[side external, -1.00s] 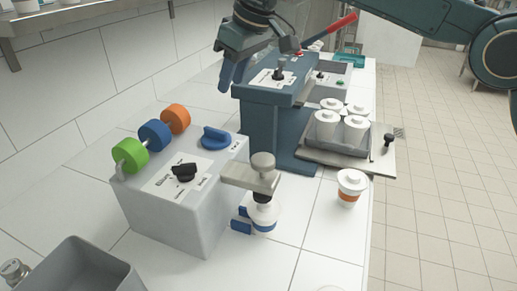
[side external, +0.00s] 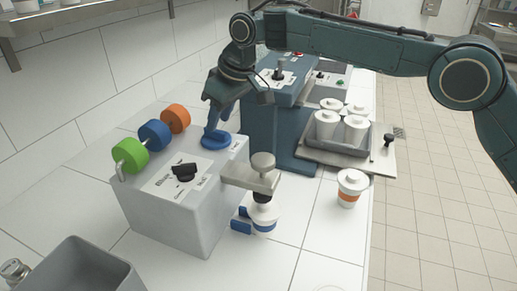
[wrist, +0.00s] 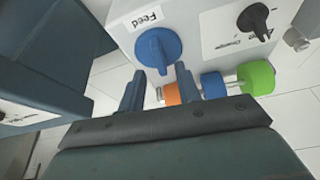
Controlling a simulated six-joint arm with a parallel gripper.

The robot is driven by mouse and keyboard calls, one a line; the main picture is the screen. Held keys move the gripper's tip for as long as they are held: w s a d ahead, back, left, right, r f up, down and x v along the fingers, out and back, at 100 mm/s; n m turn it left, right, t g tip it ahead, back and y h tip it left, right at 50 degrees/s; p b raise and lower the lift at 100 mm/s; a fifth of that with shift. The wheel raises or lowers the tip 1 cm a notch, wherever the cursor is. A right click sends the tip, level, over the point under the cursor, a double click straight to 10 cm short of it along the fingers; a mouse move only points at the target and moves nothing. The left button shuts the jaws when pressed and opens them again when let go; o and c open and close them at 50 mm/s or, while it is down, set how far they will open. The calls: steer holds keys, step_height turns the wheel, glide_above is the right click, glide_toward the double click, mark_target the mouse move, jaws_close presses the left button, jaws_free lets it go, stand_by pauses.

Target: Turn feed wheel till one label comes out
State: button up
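The blue feed wheel (side external: 216,141) sits on top of the grey labeling box (side external: 180,215), near its back right corner. In the wrist view the wheel (wrist: 158,48) has a raised grip bar and lies beside a "Feed" tag (wrist: 148,17). My gripper (side external: 213,118) points down just above the wheel in the side view. In the wrist view my gripper (wrist: 160,88) has its two blue fingers apart with nothing between them, and the wheel lies just beyond the tips. I cannot tell whether a finger touches it. No label is seen coming out.
Green (side external: 129,155), blue (side external: 155,135) and orange (side external: 176,118) rolls stand along the box's left side. A black knob (side external: 185,171) is on its top. A metal press (side external: 252,178) juts out in front. A teal machine (side external: 278,125) stands behind; a lidded cup (side external: 350,188) stands right.

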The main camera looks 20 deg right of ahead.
mark_target(217, 130)
steer(key=shift+x, duration=1.65)
jaws_close()
